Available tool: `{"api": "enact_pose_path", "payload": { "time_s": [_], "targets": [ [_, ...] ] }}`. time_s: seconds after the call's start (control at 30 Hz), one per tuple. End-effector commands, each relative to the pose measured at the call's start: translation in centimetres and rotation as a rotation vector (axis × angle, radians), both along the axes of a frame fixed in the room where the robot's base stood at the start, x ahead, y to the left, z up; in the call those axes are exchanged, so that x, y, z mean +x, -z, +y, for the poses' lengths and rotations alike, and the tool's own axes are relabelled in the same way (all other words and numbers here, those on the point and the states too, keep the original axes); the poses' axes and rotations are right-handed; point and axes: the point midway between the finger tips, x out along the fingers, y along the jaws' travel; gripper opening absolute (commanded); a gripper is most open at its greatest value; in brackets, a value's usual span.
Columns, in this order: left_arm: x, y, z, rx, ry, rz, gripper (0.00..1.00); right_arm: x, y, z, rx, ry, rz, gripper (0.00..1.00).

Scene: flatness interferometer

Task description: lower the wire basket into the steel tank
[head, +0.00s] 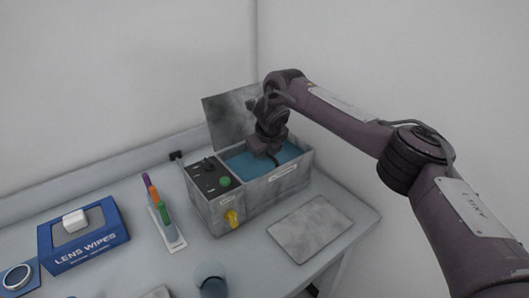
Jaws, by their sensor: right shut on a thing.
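The steel tank (289,185) stands on the table against the back wall, with blue liquid (240,166) in it and its grey lid (228,118) raised behind. My right gripper (274,157) points down over the tank's opening, its fingertips close to the liquid. It is shut on what I take to be the handle of the wire basket. The basket's body cannot be made out; the gripper, the tank's front wall and the liquid hide it. My left gripper is not in view.
A control panel (209,176) with a green knob and a yellow tap (232,218) is at the tank's left end. A grey plate (311,228) lies in front. A rack of coloured pens (167,228), a blue lens wipes box (84,240) and a cup (211,279) stand left and front.

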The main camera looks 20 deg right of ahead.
Motion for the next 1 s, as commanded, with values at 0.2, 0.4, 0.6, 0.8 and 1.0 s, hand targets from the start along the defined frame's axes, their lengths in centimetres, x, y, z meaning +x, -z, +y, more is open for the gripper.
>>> {"api": "enact_pose_path", "payload": {
  "time_s": [0.2, 0.4, 0.6, 0.8, 1.0],
  "targets": [
    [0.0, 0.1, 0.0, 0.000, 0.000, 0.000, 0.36, 0.0, 0.2, 0.0, 0.000, 0.000, -0.001, 0.00],
    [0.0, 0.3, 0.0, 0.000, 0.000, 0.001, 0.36, 0.0, 0.5, 0.0, 0.000, 0.000, -0.001, 0.00],
    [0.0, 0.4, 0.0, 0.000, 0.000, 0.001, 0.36, 0.0, 0.8, 0.0, 0.000, 0.000, -0.001, 0.00],
    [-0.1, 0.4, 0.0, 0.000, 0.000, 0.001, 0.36, 0.0, 1.0, 0.0, 0.000, 0.000, -0.001, 0.18],
    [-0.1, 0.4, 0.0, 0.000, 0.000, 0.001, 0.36, 0.0, 1.0, 0.0, 0.000, 0.000, -0.001, 0.36]
  ]
}}
